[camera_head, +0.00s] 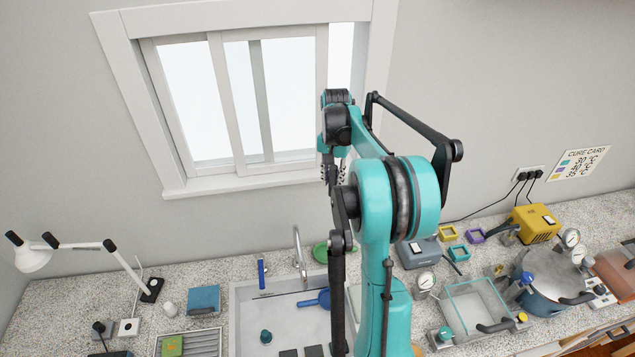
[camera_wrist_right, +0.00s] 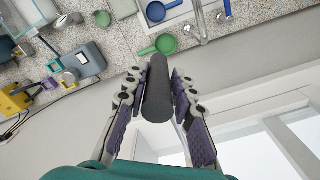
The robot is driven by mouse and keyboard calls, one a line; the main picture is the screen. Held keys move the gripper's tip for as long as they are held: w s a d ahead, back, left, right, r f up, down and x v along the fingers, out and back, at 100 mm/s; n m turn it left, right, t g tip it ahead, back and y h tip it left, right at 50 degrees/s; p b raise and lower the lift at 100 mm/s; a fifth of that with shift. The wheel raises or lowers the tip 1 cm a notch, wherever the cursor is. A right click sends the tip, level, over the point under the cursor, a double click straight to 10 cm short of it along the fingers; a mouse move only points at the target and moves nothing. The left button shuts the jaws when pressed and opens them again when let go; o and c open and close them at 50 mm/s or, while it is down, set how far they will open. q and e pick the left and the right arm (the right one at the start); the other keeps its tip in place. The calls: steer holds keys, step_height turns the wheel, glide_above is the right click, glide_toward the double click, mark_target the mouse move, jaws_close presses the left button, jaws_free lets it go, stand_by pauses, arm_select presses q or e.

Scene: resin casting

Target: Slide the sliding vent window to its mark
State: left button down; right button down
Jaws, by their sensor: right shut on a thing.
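The sliding vent window (camera_head: 225,105) is a white-framed window in the back wall, with overlapping panes and upright bars; part of its frame also shows in the wrist view (camera_wrist_right: 275,138). My right gripper (camera_head: 334,172) is at the window's lower right, largely hidden by my own arm in the head view. In the wrist view the right gripper (camera_wrist_right: 157,90) is shut on a dark grey round bar (camera_wrist_right: 157,103), with a purple pad on each side. I cannot see how the bar joins the window. I cannot make out the mark. My left gripper is not in view.
Below the window is a speckled counter (camera_head: 215,265) with a sink (camera_head: 245,300), a tap (camera_head: 299,255) and a green pan (camera_head: 320,252). A white lamp (camera_head: 35,258) stands left. A yellow box (camera_head: 535,224) and a pot (camera_head: 550,275) stand right. The wall left of the window is clear.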

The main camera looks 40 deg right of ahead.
steer(key=s+d+b, duration=0.1)
steer(key=s+d, duration=0.4)
steer(key=d, duration=0.4)
steer(key=shift+d, duration=0.2)
steer(key=shift+s+r, duration=0.1)
steer(key=c, duration=1.3)
jaws_free()
steer(key=shift+s+d, duration=0.2)
step_height(320, 180, up, 12)
steer(key=shift+f, duration=0.1)
